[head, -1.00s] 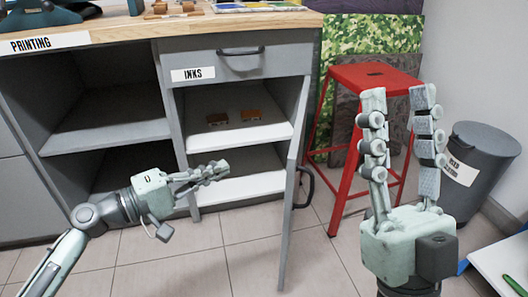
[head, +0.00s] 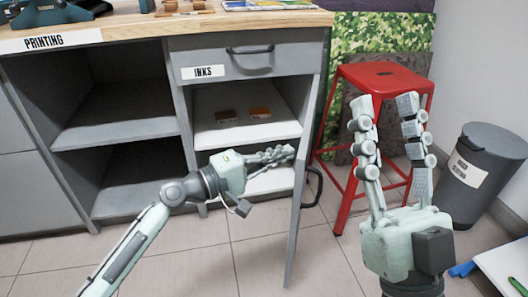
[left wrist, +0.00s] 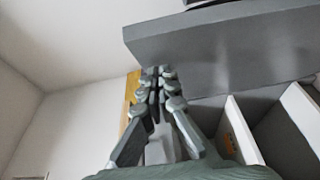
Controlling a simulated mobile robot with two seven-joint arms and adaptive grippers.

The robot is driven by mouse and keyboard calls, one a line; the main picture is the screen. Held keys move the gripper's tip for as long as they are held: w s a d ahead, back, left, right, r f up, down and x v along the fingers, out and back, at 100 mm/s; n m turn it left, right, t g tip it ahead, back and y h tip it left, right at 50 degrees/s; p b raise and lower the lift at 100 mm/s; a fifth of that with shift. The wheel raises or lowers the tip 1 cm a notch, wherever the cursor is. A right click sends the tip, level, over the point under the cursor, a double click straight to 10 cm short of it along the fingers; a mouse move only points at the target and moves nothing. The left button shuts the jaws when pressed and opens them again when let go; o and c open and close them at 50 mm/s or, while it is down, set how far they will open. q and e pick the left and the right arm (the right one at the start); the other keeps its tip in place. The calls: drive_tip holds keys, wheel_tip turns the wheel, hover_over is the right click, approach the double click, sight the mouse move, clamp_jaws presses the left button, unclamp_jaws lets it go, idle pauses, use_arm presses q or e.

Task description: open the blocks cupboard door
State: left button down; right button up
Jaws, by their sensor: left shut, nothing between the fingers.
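The grey cupboard door (head: 300,195) under the drawer labelled INKS stands swung open, seen nearly edge-on in the head view. Its dark handle (head: 313,187) is on its right face. No "blocks" label is readable. My left gripper (head: 290,152) is shut and empty, its fingertips close to the door's inner side; I cannot tell whether they touch. In the left wrist view its fingers (left wrist: 158,78) are together below a grey panel (left wrist: 225,45). My right gripper (head: 384,101) is open and empty, pointing up in front of the red stool.
An open compartment (head: 115,112) lies to the left under PRINTING. A red stool (head: 385,78) and a grey bin (head: 484,172) stand right of the door.

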use_arm(q)
drive_tip(key=shift+d, duration=0.25)
use_arm(e)
drive_tip(key=shift+w, duration=0.1)
